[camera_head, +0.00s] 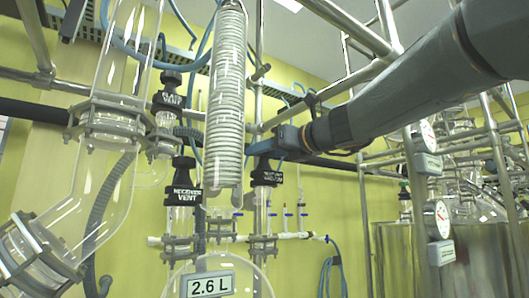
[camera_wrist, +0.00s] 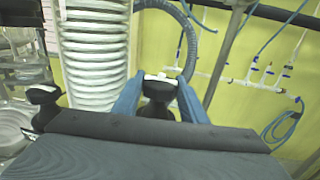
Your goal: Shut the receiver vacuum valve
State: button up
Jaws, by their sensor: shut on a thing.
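The receiver vacuum valve (camera_head: 266,178) is a black knob with a white label, too small to read surely, on top of a glass neck right of the coiled condenser. My gripper (camera_head: 268,149) comes in from the right and its fingers are at the top of this knob. In the wrist view the blue fingers of my gripper (camera_wrist: 158,98) stand on either side of the black knob (camera_wrist: 158,88), shut on it. The knob's lower part is hidden by my gripper body there. How far the valve is turned cannot be told.
The receiver vent valve (camera_head: 184,192) stands to the left, with another black valve (camera_head: 168,92) above it. The coiled glass condenser (camera_head: 228,90) is close left of my gripper. Metal frame pipes surround my arm. A glass vessel labelled 2.6 L (camera_head: 265,285) is below.

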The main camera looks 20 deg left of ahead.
jog(key=shift+s+t, duration=0.1)
jog(key=shift+t, duration=0.2)
jog(key=shift+a+r+m+t+h+p, duration=0.1)
jog(key=shift+m+t+h+p, duration=0.6)
jog(key=shift+m+t+h, duration=0.35)
jog(key=shift+m+t+h+p, duration=0.55)
jog(key=shift+m+t+h, duration=0.3)
jog(key=shift+h, duration=0.1)
jog(key=shift+m+t+h+p, duration=1.05)
jog(key=shift+m+h, duration=0.35)
jog(key=shift+h, duration=0.4)
jog(key=shift+h, duration=0.3)
jog(key=shift+m+t+h+p, duration=0.35)
jog(key=shift+m+t+h, duration=0.3)
jog(key=shift+m+h, duration=0.7)
jog(key=shift+h, duration=0.35)
